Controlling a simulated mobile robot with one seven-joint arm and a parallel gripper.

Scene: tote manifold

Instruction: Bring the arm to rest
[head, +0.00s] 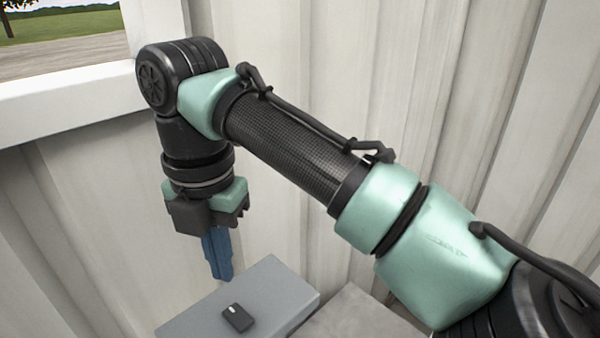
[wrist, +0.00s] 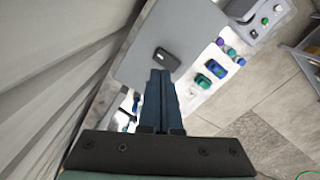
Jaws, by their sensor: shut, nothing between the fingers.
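My gripper (head: 221,272) hangs from the bent arm with its blue fingers pointing down, and it is shut and empty. In the head view its tips are beside the far left part of a grey flat-topped box (head: 270,290); I cannot tell the height between them. In the wrist view the shut fingers (wrist: 159,76) reach over the same grey surface (wrist: 185,25), toward a small dark device (wrist: 167,59) lying on it. That device also shows in the head view (head: 237,318), to the right of and below the tips.
A pale ribbed wall (head: 330,60) stands close behind the arm, with a window ledge (head: 60,110) at left. In the wrist view, a white surface with coloured round parts (wrist: 213,70) lies beside the grey top. Tiled floor (wrist: 265,90) is open at right; a grey crate (wrist: 309,50) is at the edge.

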